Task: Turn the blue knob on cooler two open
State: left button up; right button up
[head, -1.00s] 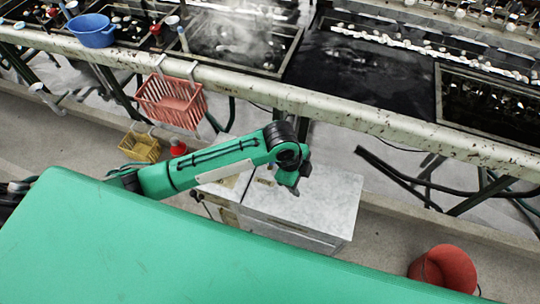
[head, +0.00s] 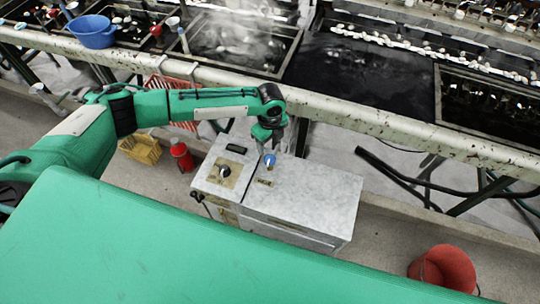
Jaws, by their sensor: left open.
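The cooler (head: 302,200) is a pale grey box on the floor below the basin rail, with a lower panel with a dark dial (head: 226,172) at its left. The blue knob (head: 269,159) shows on the cooler's top near its back left corner. My left gripper (head: 268,140) is open and points down just behind and above the blue knob. I cannot tell whether its fingers touch the knob. The number on the cooler cannot be read. My right gripper is not in view.
A rusty white rail (head: 370,122) runs along the basins just behind the cooler. A red basket (head: 183,124) hangs on it, partly behind my left arm. A yellow basket (head: 140,149), a red bottle (head: 181,155) and a red bucket (head: 445,268) stand on the floor.

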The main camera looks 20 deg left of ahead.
aim_at(270, 158)
pick_arm(q)
notch_tip(270, 158, down, 8)
jog(key=shift+p, duration=0.4)
jog(key=shift+f, duration=0.7)
jog(key=shift+c, duration=0.3)
jog(key=c, duration=0.9)
